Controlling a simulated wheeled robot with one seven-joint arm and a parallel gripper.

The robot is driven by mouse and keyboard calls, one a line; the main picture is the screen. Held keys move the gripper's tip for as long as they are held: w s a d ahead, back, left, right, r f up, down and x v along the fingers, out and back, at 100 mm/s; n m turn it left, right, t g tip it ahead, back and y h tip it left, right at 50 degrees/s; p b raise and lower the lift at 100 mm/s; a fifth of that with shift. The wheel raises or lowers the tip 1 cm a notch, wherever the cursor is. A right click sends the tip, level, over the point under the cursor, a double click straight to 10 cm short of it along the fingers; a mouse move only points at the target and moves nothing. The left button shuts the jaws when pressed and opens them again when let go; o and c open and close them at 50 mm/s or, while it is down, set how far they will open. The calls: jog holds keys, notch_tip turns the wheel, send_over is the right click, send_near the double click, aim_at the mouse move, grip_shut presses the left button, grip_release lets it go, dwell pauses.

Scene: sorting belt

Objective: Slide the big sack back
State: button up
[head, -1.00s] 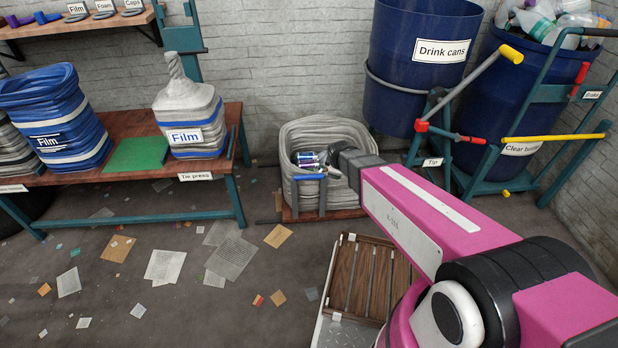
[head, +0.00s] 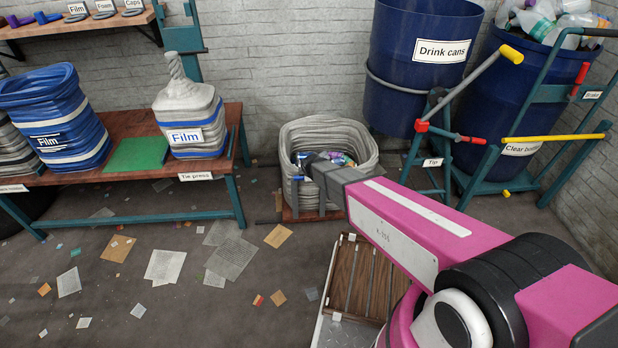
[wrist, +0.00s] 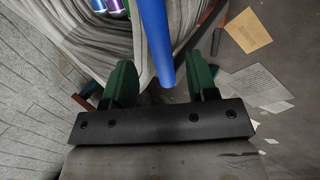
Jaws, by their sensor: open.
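The big sack (head: 368,155) is a grey, folded, open-topped bag standing on a low wooden base against the back wall. Shiny cans (head: 343,159) lie inside it. A blue handle bar (head: 297,178) stands at its front, partly hidden by my arm. My gripper (wrist: 168,78) is open at the sack's front. In the wrist view, the blue bar (wrist: 158,35) runs between its two green fingers, with a gap on each side. The sack's grey folds (wrist: 75,45) lie just beyond the fingers. The fingertips are hard to make out in the head view.
A bench (head: 120,125) with Film sacks stands at the left. A blue Drink cans bin (head: 405,90) and a teal tipping frame (head: 560,95) stand at the right. A slatted wooden crate (head: 362,280) is on the near floor. Flat scraps litter the floor at left.

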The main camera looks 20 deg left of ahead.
jog(key=x, duration=0.4)
grip_shut()
jog(key=s+a, duration=0.5)
jog(key=a, duration=0.8)
jog(key=shift+a, duration=0.2)
grip_release()
